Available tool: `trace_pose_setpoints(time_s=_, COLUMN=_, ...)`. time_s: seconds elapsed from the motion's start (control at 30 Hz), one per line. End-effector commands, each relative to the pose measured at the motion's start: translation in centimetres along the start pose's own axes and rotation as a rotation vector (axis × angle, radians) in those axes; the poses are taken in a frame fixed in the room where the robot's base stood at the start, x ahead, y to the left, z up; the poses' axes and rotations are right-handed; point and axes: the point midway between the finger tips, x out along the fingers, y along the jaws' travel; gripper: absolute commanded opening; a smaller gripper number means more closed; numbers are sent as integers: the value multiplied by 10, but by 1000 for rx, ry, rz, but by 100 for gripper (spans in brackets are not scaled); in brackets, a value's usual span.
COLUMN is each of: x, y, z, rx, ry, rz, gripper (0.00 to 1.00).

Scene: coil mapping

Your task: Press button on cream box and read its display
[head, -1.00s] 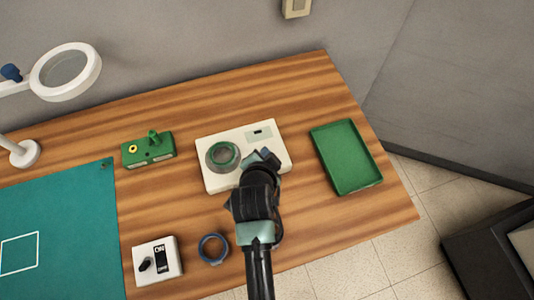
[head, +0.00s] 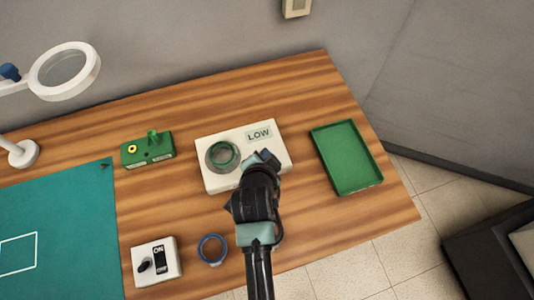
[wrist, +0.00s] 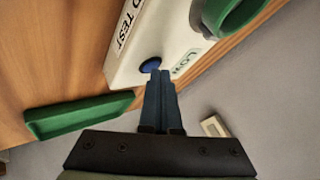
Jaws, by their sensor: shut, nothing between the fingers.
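The cream box (head: 213,183) lies on the wooden table, and it also shows in the wrist view (wrist: 165,35). Its display (head: 259,134) reads "LOW". A green coil (head: 224,155) sits in the round recess on the box's left part. The blue button (wrist: 150,65) shows in the wrist view, partly covered by my fingertips. My gripper (wrist: 160,73) is shut and empty, its fingertips at the button; I cannot tell whether they still press it. In the head view my gripper (head: 262,158) reaches over the box's front right and hides the button.
A green tray (head: 378,184) lies right of the box. A small green block with a yellow ring (head: 148,150) lies left. A blue ring (head: 212,249) and an ON/OFF switch box (head: 157,262) are in front. A magnifier lamp (head: 65,70) stands at far left.

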Motion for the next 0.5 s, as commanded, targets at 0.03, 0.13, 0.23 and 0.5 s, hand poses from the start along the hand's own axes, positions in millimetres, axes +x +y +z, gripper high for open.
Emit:
trace_pose_setpoints(time_s=0.03, x=-1, y=0, z=0, rx=0, ry=-2, rz=2, gripper=0)
trace_pose_setpoints(time_s=0.13, x=-4, y=-2, z=-2, rx=0, ry=-2, rz=2, gripper=0)
trace_pose_setpoints(time_s=0.23, x=-8, y=-6, z=-6, rx=0, ry=-2, rz=2, gripper=0)
trace_pose_setpoints(time_s=0.5, x=-11, y=-8, z=-7, rx=0, ry=-1, rz=1, gripper=0)
